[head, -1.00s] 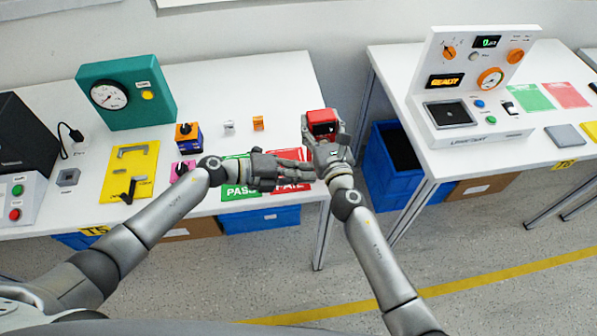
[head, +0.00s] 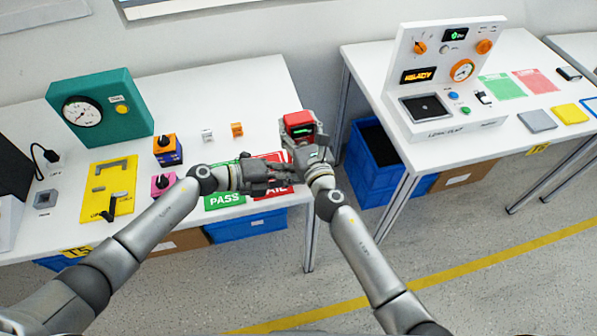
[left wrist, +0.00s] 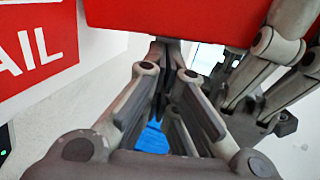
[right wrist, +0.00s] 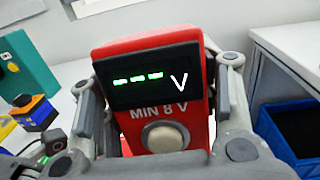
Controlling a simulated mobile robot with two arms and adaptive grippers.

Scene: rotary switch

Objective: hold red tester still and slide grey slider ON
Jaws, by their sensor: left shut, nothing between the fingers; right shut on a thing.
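The red tester (head: 298,121) is held up at the table's right end. In the right wrist view the tester (right wrist: 180,112) shows a dark display with green dashes and a "V", the words "MIN 8 V" and a round pale knob. My right gripper (head: 305,141) is shut on the tester, one finger on each side. My left gripper (head: 292,178) is shut and empty, just below the tester and close to the right gripper. In the left wrist view its fingertips (left wrist: 172,45) are close under the tester's red body (left wrist: 180,18); contact cannot be told. I cannot make out the grey slider.
Green PASS (head: 224,201) and red FAIL (head: 272,192) mats lie under the arms. A test console (head: 445,80) stands on the right table, past a gap with a blue bin (head: 371,152).

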